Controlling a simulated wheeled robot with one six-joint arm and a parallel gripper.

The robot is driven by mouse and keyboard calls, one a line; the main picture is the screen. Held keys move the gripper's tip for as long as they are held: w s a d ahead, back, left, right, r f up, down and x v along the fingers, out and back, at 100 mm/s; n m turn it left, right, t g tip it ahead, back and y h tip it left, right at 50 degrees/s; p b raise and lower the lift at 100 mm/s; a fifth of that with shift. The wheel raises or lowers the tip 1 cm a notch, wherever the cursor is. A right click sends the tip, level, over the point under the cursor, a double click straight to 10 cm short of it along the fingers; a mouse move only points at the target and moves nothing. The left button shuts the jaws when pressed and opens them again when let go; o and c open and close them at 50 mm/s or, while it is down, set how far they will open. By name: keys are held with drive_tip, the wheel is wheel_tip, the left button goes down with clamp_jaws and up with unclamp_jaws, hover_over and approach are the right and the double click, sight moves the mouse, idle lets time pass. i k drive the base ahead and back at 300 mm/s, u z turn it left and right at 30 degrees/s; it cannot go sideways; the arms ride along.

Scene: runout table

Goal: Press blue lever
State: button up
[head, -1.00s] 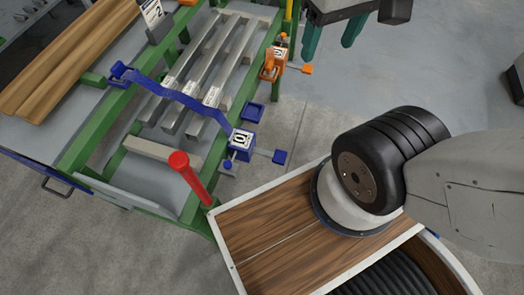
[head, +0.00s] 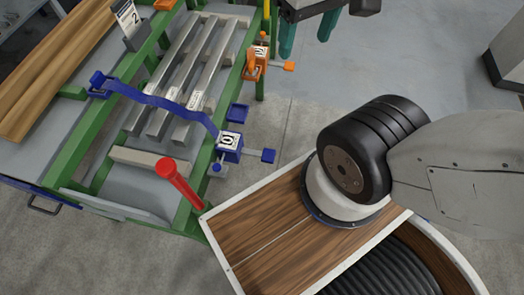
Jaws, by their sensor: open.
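The blue lever (head: 262,155) sticks out to the right of a blue block with a white "0" label (head: 230,142) on the green table frame's right side. A blue strap or bar (head: 155,100) runs from this block across the metal bars to the left rail. My gripper (head: 300,36) shows at the top edge with two green fingers hanging down, apart and empty. It is above and to the right of the blue lever, well clear of it. Its upper part is cut off by the picture edge.
An orange block with its own orange lever (head: 288,66) sits on the same rail, farther back. Several metal bars (head: 187,75) lie on the table (head: 120,200), wooden boards (head: 60,70) at left. Grey floor is free at right.

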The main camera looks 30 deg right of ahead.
sight(267, 155)
drive_tip(key=u, duration=1.2)
drive_tip(key=k, duration=0.65)
drive_tip(key=z, duration=1.45)
